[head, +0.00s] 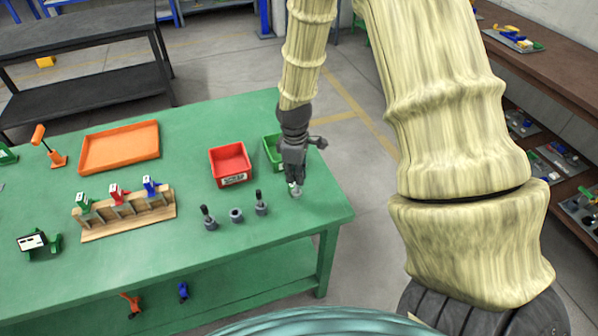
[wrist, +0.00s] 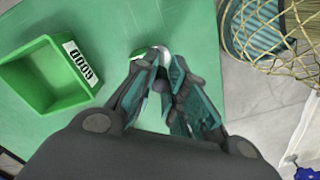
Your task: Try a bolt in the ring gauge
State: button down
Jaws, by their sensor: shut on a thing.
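My gripper (head: 296,184) points down over the right end of the green table and is shut on a small pale metal piece, which looks like a bolt (head: 296,191). In the wrist view the fingertips (wrist: 164,68) close around its silvery rounded end (wrist: 163,54); the fingers hide most of it. I cannot tell whether it touches the table. The ring gauge (head: 237,215), a small dark grey ring, sits on the table to the left, apart from my gripper. Dark upright pieces stand on either side of it, one left (head: 209,217) and one right (head: 261,203).
A red bin (head: 230,164) and a green bin (head: 272,152) stand behind; the green bin also shows in the wrist view (wrist: 40,75), labelled GOOD. A wooden rack (head: 128,222) and an orange tray (head: 120,147) are at left. The table's right edge is close to my gripper.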

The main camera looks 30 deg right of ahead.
jog(key=shift+f+b, duration=0.35)
jog(key=shift+f, duration=0.6)
jog(key=shift+r, duration=0.1)
dwell(0.6)
jog(key=shift+r+p, duration=2.8)
jog(key=shift+r, duration=0.4)
